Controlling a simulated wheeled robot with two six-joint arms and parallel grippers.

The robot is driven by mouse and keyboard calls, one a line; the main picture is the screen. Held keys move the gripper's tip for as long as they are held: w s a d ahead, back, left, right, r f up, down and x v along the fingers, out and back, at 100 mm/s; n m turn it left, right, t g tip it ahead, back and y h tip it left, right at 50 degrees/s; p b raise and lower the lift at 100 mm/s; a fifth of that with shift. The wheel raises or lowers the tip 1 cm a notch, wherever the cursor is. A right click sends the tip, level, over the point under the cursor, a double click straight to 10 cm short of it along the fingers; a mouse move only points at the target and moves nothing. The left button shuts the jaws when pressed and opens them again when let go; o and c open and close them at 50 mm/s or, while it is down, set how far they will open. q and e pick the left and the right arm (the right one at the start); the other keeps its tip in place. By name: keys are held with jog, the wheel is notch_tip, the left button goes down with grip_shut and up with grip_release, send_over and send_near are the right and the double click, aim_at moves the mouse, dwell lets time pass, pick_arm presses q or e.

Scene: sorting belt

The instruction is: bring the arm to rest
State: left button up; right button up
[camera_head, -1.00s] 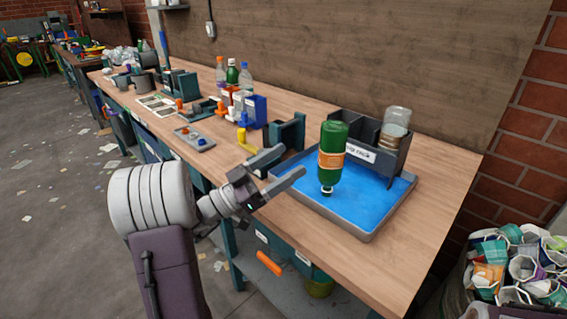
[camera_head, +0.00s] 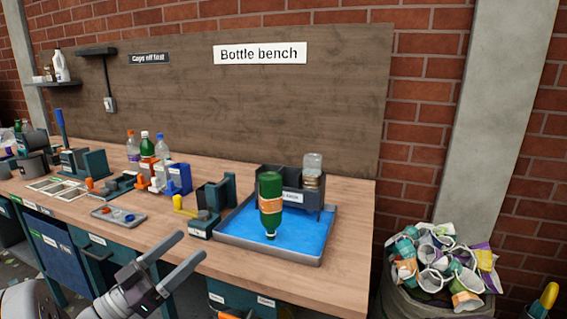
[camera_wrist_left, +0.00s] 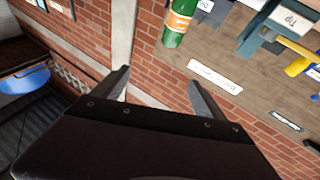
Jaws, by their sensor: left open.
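My left gripper (camera_head: 172,262) is in the lower left of the head view, in front of the bench's front edge. Its two fingers are spread apart with nothing between them. In the left wrist view the open fingers (camera_wrist_left: 158,88) have only brick wall and board behind them. A green bottle (camera_head: 270,207) with an orange label is upside down over the blue tray (camera_head: 228,238), apart from the gripper. A green bottle also shows at the top of the left wrist view (camera_wrist_left: 180,22). My right gripper is not in view.
The wooden bench (camera_head: 345,250) holds a dark rack (camera_head: 290,180) with a clear jar (camera_head: 312,170), several bottles and small fixtures at left. A small grey tray (camera_head: 118,217) lies near the front edge.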

pick_arm(q)
jog(key=s+d+f+n+g+y, duration=0.1)
jog(key=s+d+f+n+g, duration=0.1)
jog(key=s+d+f+g, duration=0.35)
jog(key=s+d+f+n+g, duration=0.1)
jog(key=s+d+f+g, duration=0.1)
jog(key=d+f+g, duration=0.55)
jog(key=s+a+f+n+g+y, duration=0.2)
jog(key=s+a+f+y, duration=0.1)
jog(key=s+f+y, duration=0.4)
jog(key=s+a+f+n+g+y, duration=0.25)
jog(key=f+y, duration=0.25)
jog(key=f, duration=0.4)
notch_tip(320, 180, up, 26)
jog(key=w+a+t+y+p, duration=0.1)
jog(key=w+a+t+p, duration=0.1)
jog(key=p, duration=2.3)
jog(key=shift+a+f+t+y, duration=0.2)
jog(key=shift+a+t+y, duration=0.15)
jog(key=shift+a+y, duration=0.05)
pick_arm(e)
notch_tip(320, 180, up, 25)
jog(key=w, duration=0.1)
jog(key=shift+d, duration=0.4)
pick_arm(q)
jog(key=shift+w+n, duration=0.1)
jog(key=shift+n, duration=0.15)
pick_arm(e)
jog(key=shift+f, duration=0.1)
